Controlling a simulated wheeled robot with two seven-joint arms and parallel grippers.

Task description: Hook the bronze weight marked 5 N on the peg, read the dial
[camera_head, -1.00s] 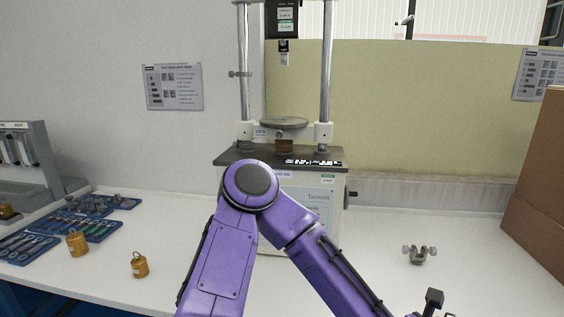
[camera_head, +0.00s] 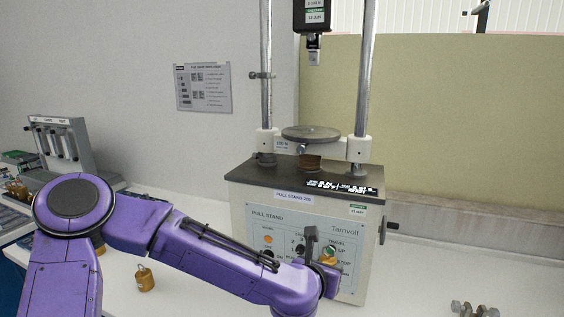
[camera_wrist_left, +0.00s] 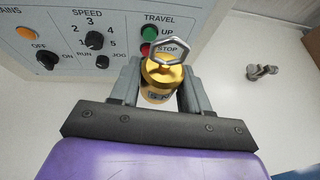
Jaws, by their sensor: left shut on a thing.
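My left gripper (camera_head: 325,262) is shut on a bronze weight (camera_head: 328,255) in front of the pull stand's (camera_head: 262,232) control panel. In the left wrist view the gripper (camera_wrist_left: 160,88) has the weight (camera_wrist_left: 160,72) between its fingers, its steel hanger loop (camera_wrist_left: 170,46) upward. A mark shows on its front, too blurred to read surely. A steel hook-like fitting (camera_head: 313,50) hangs below the dark gauge (camera_head: 317,18) between the columns; I cannot tell whether it is the peg. No round dial is clear. My right gripper is out of view.
A round plate (camera_head: 311,133) sits above the stand's dark top. Another bronze weight (camera_head: 145,279) stands on the white bench at left, near my arm. A tester (camera_head: 62,143) stands far left. A metal clamp piece (camera_head: 474,310) lies at lower right.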

